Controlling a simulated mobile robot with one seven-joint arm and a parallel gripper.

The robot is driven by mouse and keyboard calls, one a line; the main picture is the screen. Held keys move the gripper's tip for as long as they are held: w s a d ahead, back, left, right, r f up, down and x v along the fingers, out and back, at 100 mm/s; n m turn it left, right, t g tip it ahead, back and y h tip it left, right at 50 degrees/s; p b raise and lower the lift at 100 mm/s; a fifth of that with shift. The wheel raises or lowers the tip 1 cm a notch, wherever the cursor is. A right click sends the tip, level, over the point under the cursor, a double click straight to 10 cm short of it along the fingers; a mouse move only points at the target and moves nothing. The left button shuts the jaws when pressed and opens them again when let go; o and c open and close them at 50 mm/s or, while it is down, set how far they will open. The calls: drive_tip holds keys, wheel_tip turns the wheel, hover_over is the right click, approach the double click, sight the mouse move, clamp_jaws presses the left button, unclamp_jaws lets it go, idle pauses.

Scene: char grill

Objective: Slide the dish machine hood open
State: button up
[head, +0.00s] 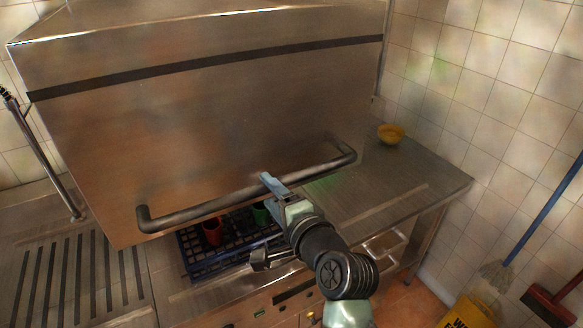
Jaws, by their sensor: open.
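The dish machine hood (200,130) is a large brushed-steel box with a dark stripe. Its lower edge stands above a blue dish rack (200,262), part of which shows underneath. A grey bar handle (205,208) runs across the hood's lower front. My gripper (265,222) is open at the handle, right of its middle. Its upper finger overlaps the bar in the picture, and its lower finger is below the bar, in front of the rack. I cannot tell whether either finger touches the bar.
A red cup (212,230) and a green cup (261,214) are in the rack. A steel counter (400,185) at right holds a yellow bowl (391,133). A ribbed drainboard (60,270) lies left. A broom, a mop and a yellow sign (468,314) stand at far right.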

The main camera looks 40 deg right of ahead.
drive_tip(key=b+v, duration=0.2)
drive_tip(key=v, duration=0.8)
drive_tip(key=shift+b, duration=0.4)
drive_tip(key=w+a+r+n+t+b, duration=0.3)
drive_tip(key=w+a+r+n+t, duration=0.3)
drive_tip(key=a+r+n, duration=0.7)
drive_tip(key=s+a+r+n+t+y+b, duration=0.1)
drive_tip(key=s+a+r+n+t+y, duration=0.1)
drive_tip(key=a+r, duration=0.5)
drive_tip(key=s+a+r+n+t+y+b, duration=0.1)
drive_tip(key=s+a+r+n+t+y, duration=0.1)
drive_tip(key=s+a+r+n+t, duration=0.2)
drive_tip(key=a+r+n, duration=0.2)
drive_tip(key=a+r, duration=0.2)
drive_tip(key=r, duration=0.2)
drive_tip(key=shift+r+b, duration=0.3)
drive_tip(key=shift+r, duration=0.1)
